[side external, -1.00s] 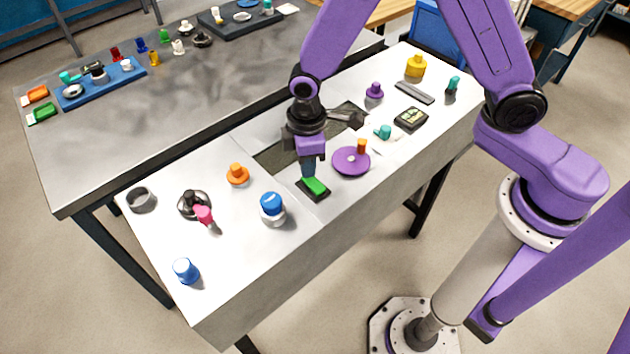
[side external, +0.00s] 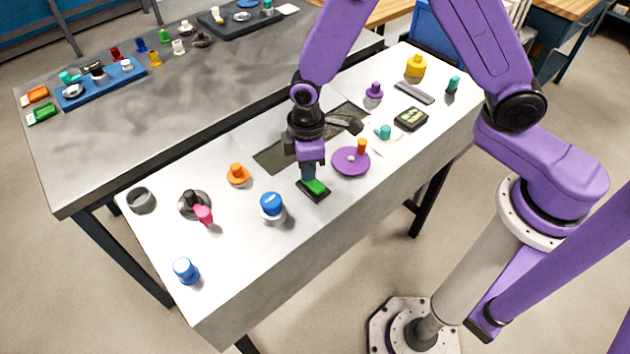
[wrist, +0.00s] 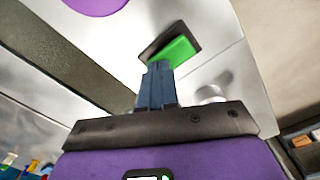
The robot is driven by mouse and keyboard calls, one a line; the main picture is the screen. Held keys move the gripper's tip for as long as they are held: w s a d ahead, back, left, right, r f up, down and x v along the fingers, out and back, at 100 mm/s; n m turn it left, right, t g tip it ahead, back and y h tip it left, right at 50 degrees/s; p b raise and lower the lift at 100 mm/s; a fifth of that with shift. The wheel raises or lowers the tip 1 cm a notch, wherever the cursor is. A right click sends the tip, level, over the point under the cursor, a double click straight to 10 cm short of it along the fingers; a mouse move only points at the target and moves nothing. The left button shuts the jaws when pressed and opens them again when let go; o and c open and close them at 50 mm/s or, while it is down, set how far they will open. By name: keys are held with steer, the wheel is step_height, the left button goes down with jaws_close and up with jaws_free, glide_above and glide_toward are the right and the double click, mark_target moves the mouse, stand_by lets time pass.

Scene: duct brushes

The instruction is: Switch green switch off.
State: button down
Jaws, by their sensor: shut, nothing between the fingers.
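The green switch (side external: 316,186) is a green rocker in a black frame on the white panel, near the panel's front edge. In the wrist view the green rocker (wrist: 175,52) shows just beyond my fingertips, with the black frame around it. My gripper (side external: 309,176) points down with its fingers shut and empty, at the back-left end of the switch. In the wrist view my gripper (wrist: 157,66) overlaps the near edge of the frame. I cannot tell whether the tips touch the rocker. The tips hide part of the switch.
A purple disc (side external: 345,166) with an orange knob lies right of the switch. A blue-topped knob (side external: 271,205) stands to the left, and an orange knob (side external: 237,177) farther left. A dark recessed slot (side external: 275,157) runs behind my gripper. Bare panel lies in front of the switch.

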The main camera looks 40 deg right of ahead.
steer(key=shift+r, duration=3.5)
steer(key=shift+s, duration=0.1)
steer(key=s+d+r, duration=0.5)
steer(key=s+d, duration=0.2)
steer(key=s, duration=0.3)
steer(key=s+d+r, duration=0.4)
steer(key=s+d, duration=0.4)
steer(key=s, duration=0.3)
steer(key=shift+s+r+n, duration=0.2)
steer(key=shift+r+n, duration=0.1)
steer(key=shift+r, duration=0.1)
steer(key=shift+d, duration=0.1)
